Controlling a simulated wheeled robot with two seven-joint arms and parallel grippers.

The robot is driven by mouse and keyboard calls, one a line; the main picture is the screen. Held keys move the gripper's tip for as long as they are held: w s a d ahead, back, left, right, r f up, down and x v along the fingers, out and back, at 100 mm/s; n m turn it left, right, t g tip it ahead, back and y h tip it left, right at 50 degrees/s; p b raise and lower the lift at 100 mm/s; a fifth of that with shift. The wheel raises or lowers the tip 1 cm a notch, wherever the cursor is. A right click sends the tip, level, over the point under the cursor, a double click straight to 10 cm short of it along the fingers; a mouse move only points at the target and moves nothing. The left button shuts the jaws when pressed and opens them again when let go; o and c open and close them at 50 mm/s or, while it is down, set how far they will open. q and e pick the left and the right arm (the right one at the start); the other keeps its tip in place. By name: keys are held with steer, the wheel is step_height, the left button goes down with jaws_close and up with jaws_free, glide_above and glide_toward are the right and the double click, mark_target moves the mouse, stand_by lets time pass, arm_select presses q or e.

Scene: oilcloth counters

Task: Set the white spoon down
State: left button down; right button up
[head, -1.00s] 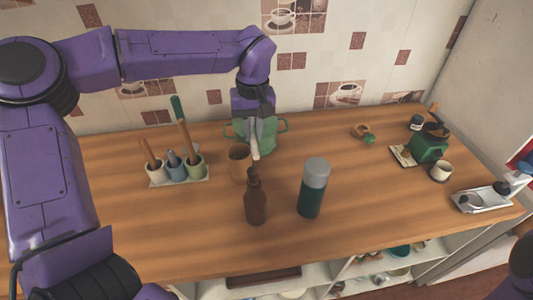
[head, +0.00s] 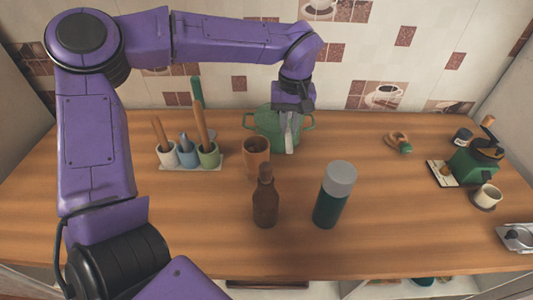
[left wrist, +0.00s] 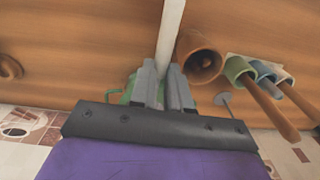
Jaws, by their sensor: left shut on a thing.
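The white spoon (left wrist: 171,32) shows in the left wrist view as a pale, narrow handle running up out of the frame from between my fingers. My left gripper (left wrist: 163,78) is shut on it. In the head view my left gripper (head: 289,122) points down in front of the green two-handled pot (head: 270,132). The spoon (head: 290,147) is a small pale piece there, mostly hidden by the fingers. I cannot tell whether it touches the counter (head: 400,220). My right gripper is not in view.
A brown cup (head: 256,158) stands close left of the gripper, with a brown bottle (head: 265,203) and dark green flask (head: 333,195) in front. A utensil holder (head: 190,166) is at left. A wooden ring (head: 396,138) and green grinder (head: 474,160) are at right. Counter right of the flask is clear.

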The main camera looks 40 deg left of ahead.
arm_select(q)
glide_above(286, 177)
step_height(286, 177, down, 6)
steer(key=f, duration=0.1)
step_height(286, 177, down, 12)
steer(key=shift+s+r+p, duration=0.15)
steer(key=shift+p, duration=0.95)
steer(key=c, duration=1.1)
jaws_free()
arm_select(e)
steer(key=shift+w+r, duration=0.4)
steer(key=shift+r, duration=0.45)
